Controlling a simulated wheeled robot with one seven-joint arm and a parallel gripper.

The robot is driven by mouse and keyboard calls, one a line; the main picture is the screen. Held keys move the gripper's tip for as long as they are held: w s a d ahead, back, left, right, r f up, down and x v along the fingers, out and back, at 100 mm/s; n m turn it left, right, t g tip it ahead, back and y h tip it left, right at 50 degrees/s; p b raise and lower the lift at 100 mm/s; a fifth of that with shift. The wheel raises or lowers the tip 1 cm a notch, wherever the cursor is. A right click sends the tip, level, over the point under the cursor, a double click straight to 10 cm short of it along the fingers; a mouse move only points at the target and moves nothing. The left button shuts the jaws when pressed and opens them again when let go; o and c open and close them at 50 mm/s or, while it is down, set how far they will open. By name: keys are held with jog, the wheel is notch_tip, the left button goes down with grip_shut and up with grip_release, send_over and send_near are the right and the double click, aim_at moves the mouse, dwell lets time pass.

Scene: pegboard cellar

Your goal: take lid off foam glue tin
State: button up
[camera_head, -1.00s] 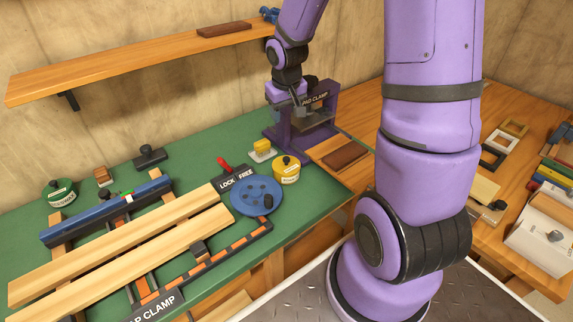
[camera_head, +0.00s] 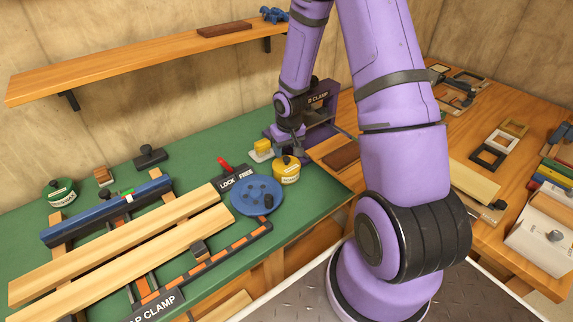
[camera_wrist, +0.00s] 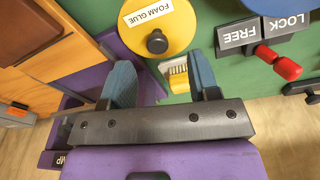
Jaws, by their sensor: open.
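The foam glue tin (camera_head: 286,174) is a small yellow tin with a label, standing on the green bench top right behind the blue disc. Its yellow lid (camera_wrist: 176,22) with a dark round knob (camera_wrist: 157,42) shows from above at the top of the wrist view, beside the "FOAM GLUE" label. My gripper (camera_wrist: 162,80) is open, its two blue fingers apart and nothing held between them. The lid lies just beyond the fingertips, and the knob is not between them. In the head view my gripper (camera_head: 290,152) is just behind and above the tin, and its fingertips are partly hidden.
The blue disc (camera_head: 250,199) and red lock lever (camera_head: 224,164) are in front and left. A purple pad clamp (camera_head: 325,118) stands behind; a brown block (camera_head: 342,160) lies right.

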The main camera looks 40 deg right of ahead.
aim_at(286, 158)
jog(key=shift+w+d+f, duration=0.1)
jog(key=shift+w+f, duration=0.1)
jog(key=shift+f, duration=1.1)
jog(key=shift+w+d+f, duration=0.1)
jog(key=shift+w+f, duration=0.05)
jog(key=shift+f, duration=1.15)
jog(key=c, duration=1)
jog(key=shift+r, duration=0.1)
